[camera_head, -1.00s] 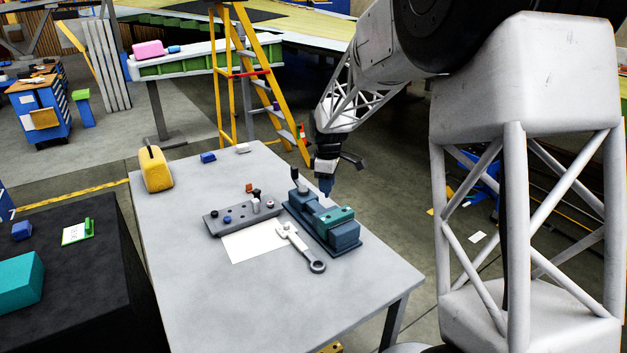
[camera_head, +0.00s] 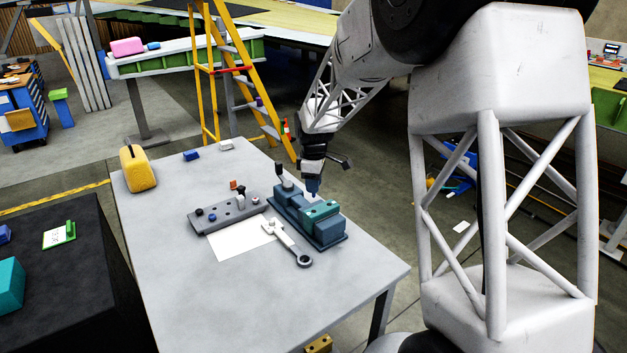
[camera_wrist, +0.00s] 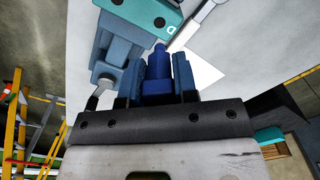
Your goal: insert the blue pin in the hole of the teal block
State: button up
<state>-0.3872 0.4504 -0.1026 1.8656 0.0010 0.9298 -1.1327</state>
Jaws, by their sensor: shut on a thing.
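The blue pin (camera_wrist: 158,78) is between the two blue fingers of my gripper (camera_wrist: 158,86) in the wrist view, its narrower end pointing away from the palm. In the head view my gripper (camera_head: 313,190) is above and just behind the teal block (camera_head: 320,210); the pin cannot be made out there. The teal block sits on a blue-grey vise (camera_head: 328,232) on the table. The wrist view shows the teal block (camera_wrist: 140,10) at the top, cut by the frame, with dark round spots and a light mark. The pin's tip looks apart from it. I cannot tell which spot is the hole.
A grey plate (camera_head: 222,216) with small parts, a white sheet (camera_head: 235,243) and a wrench (camera_head: 288,243) lie left of and in front of the vise. A yellow case (camera_head: 135,170) stands at the table's far left. The table's front (camera_head: 260,300) is clear.

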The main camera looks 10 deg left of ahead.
aim_at(314, 196)
jog(key=shift+f, duration=2.35)
jog(key=shift+f, duration=0.3)
jog(key=shift+f, duration=0.35)
jog(key=shift+f, duration=0.35)
jog(key=shift+f, duration=0.35)
jog(key=shift+f, duration=0.15)
jog(key=o, duration=1)
